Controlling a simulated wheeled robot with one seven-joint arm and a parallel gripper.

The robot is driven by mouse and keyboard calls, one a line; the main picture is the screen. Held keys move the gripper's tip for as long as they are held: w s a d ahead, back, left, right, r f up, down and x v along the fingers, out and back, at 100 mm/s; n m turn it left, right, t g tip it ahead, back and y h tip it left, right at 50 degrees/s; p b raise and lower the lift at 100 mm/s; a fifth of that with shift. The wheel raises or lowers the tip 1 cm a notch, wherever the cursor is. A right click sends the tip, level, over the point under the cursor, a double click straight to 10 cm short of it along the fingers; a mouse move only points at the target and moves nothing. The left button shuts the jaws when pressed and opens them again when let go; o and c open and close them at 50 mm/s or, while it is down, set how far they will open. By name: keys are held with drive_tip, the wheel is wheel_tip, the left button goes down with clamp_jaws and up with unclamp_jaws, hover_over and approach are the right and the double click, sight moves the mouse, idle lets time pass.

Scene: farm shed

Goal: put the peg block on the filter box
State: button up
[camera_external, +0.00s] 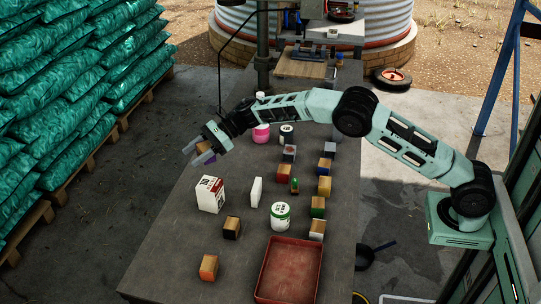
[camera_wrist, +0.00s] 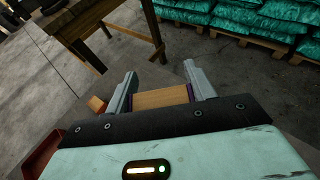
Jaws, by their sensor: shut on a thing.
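My gripper (camera_external: 206,146) is shut on a small wooden block with purple sides, taken to be the peg block (camera_wrist: 162,98). In the wrist view the block sits between the two grey fingers, its plain wooden face showing. In the external view the fingers partly hide it. My gripper holds it in the air near the table's left edge. The filter box looks to be the white and red carton (camera_external: 210,196), standing upright on the table. In the external view it appears just below my gripper, with a visible gap between block and carton.
On the table (camera_external: 165,255) stand a slim white box (camera_external: 256,191), a white and green can (camera_external: 280,216), a pink container (camera_external: 261,133) and several coloured wooden blocks (camera_external: 231,227). A red tray (camera_external: 290,272) lies at the front. The front left of the table is mostly clear.

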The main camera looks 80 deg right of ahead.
sight(200, 187)
drive_tip(key=f, duration=0.9)
drive_tip(key=shift+a+f, duration=0.2)
drive_tip(key=shift+f, duration=0.15)
drive_tip(key=shift+f, duration=0.25)
drive_tip(key=o, duration=1)
drive_tip(key=shift+r, duration=0.1)
drive_tip(key=shift+r, duration=0.1)
